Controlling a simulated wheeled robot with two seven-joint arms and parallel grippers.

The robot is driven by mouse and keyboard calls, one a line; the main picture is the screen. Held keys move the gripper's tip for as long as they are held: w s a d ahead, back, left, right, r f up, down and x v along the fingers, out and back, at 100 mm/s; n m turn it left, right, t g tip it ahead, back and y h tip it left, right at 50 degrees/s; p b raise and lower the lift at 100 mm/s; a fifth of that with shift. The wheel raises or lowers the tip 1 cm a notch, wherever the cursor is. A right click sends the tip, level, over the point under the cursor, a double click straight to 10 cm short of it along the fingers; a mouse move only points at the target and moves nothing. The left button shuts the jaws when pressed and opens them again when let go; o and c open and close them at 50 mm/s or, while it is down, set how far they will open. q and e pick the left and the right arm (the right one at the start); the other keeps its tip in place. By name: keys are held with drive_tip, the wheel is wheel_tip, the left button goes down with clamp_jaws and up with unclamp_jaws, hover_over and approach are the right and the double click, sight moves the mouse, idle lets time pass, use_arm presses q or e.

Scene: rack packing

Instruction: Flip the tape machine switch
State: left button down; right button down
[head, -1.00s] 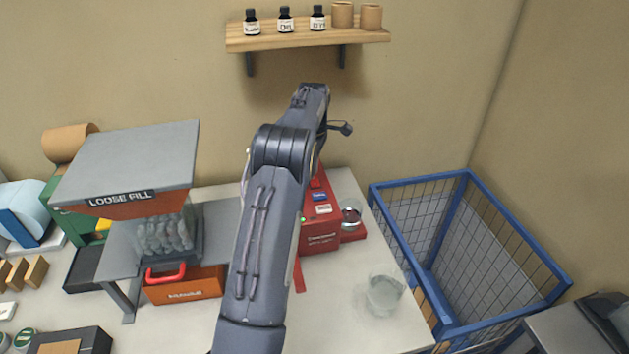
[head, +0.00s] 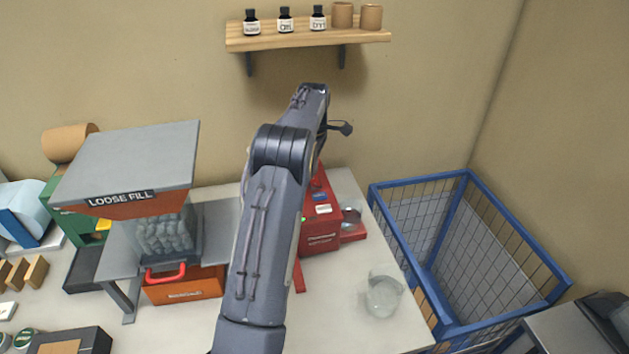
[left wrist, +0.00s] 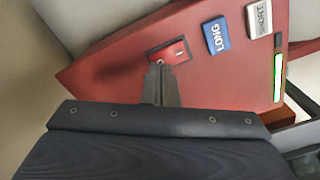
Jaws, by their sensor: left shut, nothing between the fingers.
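The red tape machine (head: 320,225) stands on the white table, partly hidden behind my left arm. In the left wrist view its red top panel (left wrist: 120,70) carries a red rocker switch (left wrist: 172,52) in a dark frame, with a blue LONG button (left wrist: 216,36) and a white SHORT button (left wrist: 258,18) beside it. My left gripper (left wrist: 158,68) is shut and empty. Its fingertips overlap the near edge of the switch; I cannot tell whether they touch it. The head view hides these fingers behind the arm. My right gripper is not in view.
A loose fill dispenser (head: 125,165) stands left of the machine, with an orange box (head: 185,288) at its base. A clear glass jar (head: 383,297) stands at the table's right side, near a blue wire crate (head: 455,325). A wooden shelf (head: 300,39) with bottles hangs above.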

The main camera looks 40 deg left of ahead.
sight(314, 178)
use_arm(q)
drive_tip(key=shift+f+b, duration=0.45)
drive_tip(key=shift+f, duration=0.5)
idle(0.5)
wheel_tip(314, 178, up, 3)
drive_tip(key=shift+f+p, duration=0.2)
drive_tip(key=shift+p, duration=0.95)
drive_tip(key=shift+r, duration=2.25)
drive_tip(key=shift+f, duration=0.1)
